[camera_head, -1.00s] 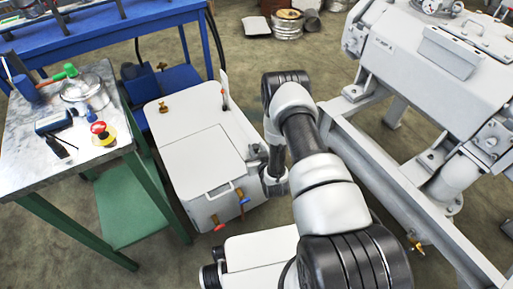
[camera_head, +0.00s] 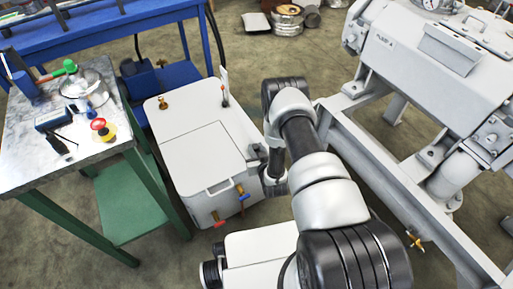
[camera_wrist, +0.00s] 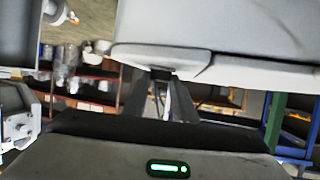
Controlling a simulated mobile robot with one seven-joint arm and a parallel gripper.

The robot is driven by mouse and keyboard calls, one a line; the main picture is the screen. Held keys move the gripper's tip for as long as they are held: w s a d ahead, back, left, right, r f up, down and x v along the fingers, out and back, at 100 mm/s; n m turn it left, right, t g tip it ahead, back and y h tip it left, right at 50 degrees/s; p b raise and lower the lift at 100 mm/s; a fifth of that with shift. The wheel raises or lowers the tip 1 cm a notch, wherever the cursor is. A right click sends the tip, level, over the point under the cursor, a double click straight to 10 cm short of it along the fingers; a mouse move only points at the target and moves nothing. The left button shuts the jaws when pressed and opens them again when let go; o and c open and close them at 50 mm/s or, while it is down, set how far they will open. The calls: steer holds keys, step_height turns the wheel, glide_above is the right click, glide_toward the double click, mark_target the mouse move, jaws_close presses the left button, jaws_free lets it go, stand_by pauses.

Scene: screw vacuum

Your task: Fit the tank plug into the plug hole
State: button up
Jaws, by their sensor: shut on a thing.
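The white tank (camera_head: 195,160) stands on the floor left of my arm. In the wrist view its pale underside or side (camera_wrist: 215,30) fills the upper right. My gripper (camera_wrist: 163,78) reaches toward the tank's edge with its fingers close together on a small dark piece, which I take to be the tank plug (camera_wrist: 161,72). Most of that piece is hidden. In the head view my forearm and the tank's right edge hide the fingertips. I cannot make out the plug hole in either view, nor whether the held piece touches the tank.
A workbench (camera_head: 28,165) with a red button and tools stands at the left. A blue table (camera_head: 150,18) is behind. A large grey machine on a frame (camera_head: 375,165) stands close on the right. Red and blue valve handles (camera_head: 243,198) stick out of the tank's front.

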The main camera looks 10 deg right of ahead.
steer(key=o, duration=1.1)
steer(key=shift+s, duration=0.1)
steer(key=p+v, duration=0.3)
steer(key=v, duration=0.8)
steer(key=shift+s+r, duration=0.2)
steer(key=shift+s, duration=0.15)
